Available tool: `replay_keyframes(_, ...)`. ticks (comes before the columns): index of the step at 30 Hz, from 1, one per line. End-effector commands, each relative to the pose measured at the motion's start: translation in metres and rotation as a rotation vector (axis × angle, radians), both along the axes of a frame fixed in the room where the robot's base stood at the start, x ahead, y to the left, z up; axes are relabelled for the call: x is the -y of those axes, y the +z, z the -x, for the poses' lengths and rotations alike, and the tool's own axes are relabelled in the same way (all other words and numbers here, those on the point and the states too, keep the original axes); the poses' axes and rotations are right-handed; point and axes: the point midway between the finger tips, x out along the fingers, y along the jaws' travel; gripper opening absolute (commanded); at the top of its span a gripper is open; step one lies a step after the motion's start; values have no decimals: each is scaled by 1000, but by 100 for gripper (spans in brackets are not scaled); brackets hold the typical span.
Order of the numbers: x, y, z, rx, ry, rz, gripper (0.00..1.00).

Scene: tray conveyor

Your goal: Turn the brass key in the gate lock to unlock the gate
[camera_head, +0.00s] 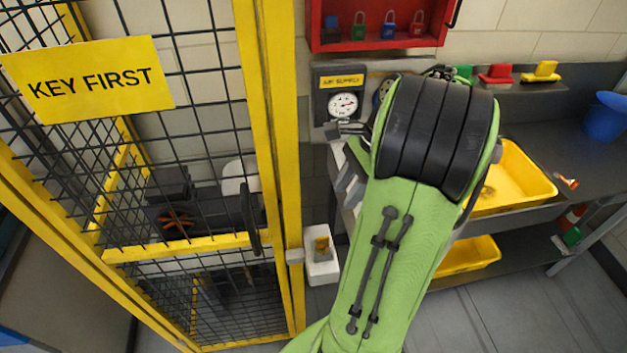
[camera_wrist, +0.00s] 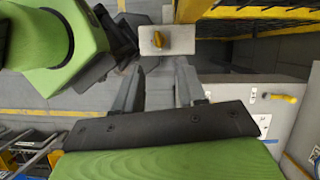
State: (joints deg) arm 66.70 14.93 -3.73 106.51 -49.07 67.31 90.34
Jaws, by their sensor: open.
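The brass key (camera_head: 321,243) sits in the pale lock box (camera_head: 313,268) beside the yellow post of the gate (camera_head: 287,170). The mesh gate stands against its post, with a dark handle (camera_head: 249,218) near that edge. In the wrist view the key (camera_wrist: 158,40) shows on the lock's pale face (camera_wrist: 146,48). My gripper (camera_wrist: 157,82) is open, its two grey fingers apart with nothing between them. The key appears beyond the fingertips, roughly in line with the gap and not touched. In the head view my green arm hides most of the gripper.
A yellow "KEY FIRST" sign (camera_head: 88,79) hangs on the mesh. A red cabinet with padlocks (camera_head: 388,27) and a pressure gauge (camera_head: 343,105) are on the wall. At right, a dark bench holds a yellow tray (camera_head: 522,180) and blue bucket (camera_head: 605,118). Floor is clear at lower right.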

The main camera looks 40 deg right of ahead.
Motion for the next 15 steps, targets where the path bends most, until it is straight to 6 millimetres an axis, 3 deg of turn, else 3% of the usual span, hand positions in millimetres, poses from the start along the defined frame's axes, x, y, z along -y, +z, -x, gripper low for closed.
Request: replay_keyframes(15,-36,-101,-17,-2,0,-3,40)
